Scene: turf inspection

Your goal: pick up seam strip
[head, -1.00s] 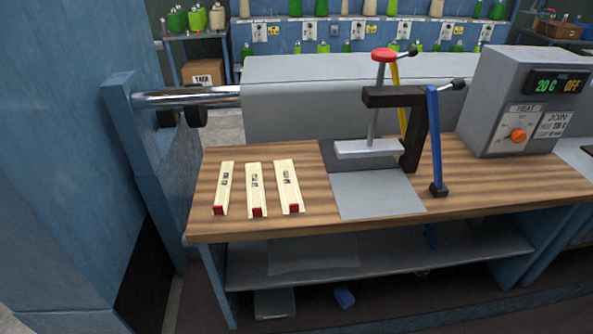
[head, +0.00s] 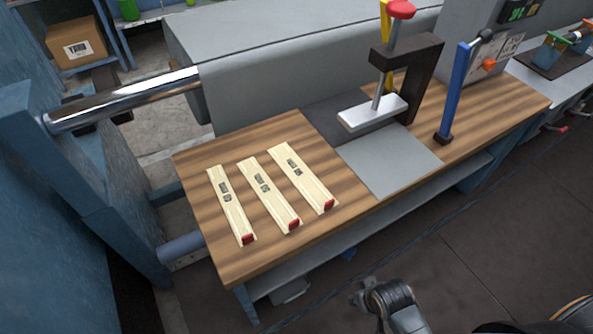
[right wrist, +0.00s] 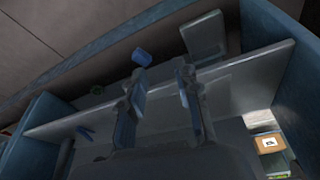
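Three flat cream strips with dark printed labels and red end tips lie side by side on the wooden bench top: a left strip (head: 231,205), a middle strip (head: 268,195) and a right strip (head: 302,178). The labels are too small to read. My right gripper (right wrist: 160,85) shows in the right wrist view with its two fingers apart and nothing between them. In the head view part of my right arm and hand (head: 385,302) shows low in the picture, in front of the bench and apart from the strips. My left gripper is not in view.
A metal roller (head: 125,100) and blue frame are at left. The wooden bench top (head: 225,150) is bare around the strips.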

